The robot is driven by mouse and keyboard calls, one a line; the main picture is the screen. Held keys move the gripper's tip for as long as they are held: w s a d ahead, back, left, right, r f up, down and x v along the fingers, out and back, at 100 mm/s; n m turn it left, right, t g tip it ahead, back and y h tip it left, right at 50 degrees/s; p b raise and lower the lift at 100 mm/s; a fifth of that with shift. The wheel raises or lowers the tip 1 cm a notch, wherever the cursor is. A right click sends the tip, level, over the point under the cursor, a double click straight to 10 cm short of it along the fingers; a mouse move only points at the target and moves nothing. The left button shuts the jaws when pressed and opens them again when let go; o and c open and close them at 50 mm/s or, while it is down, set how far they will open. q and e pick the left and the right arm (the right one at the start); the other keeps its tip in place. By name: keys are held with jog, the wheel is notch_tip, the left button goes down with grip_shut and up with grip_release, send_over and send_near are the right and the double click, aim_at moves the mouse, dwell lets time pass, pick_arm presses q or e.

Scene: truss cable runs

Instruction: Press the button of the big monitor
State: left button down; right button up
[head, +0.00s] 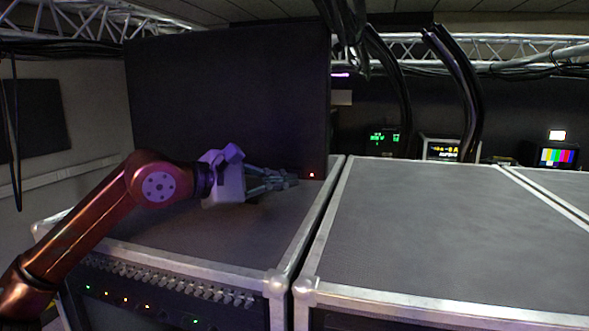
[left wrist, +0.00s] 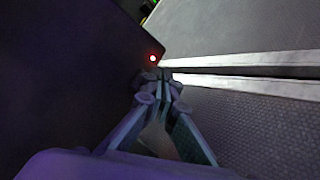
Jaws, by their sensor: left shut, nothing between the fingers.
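The big monitor (head: 228,95) is a large dark panel standing on the left flight case; its screen is black. Its button (head: 312,175) is a small glowing red light at the lower right corner. It also shows in the left wrist view (left wrist: 153,58), just beyond my fingertips. My left gripper (head: 294,180) is shut and empty, low in front of the monitor, with its fingertips pointing right toward the button. A small gap seems to lie between the fingertips and the button. In the left wrist view the shut fingers (left wrist: 158,78) end just below the red light. My right gripper is not in view.
The left flight case (head: 190,232) has metal edges and a rack panel with small lights in front. A second case (head: 440,225) beside it has a clear top. Small lit devices (head: 452,150) and a colour-bar screen (head: 556,157) stand behind. Black cables (head: 465,90) hang from the truss.

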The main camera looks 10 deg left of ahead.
pick_arm(q)
jog(key=shift+w, duration=0.7)
dwell(0.3)
jog(key=shift+w+p, duration=0.1)
jog(key=shift+p, duration=0.2)
dwell(0.4)
jog(key=shift+w, duration=0.25)
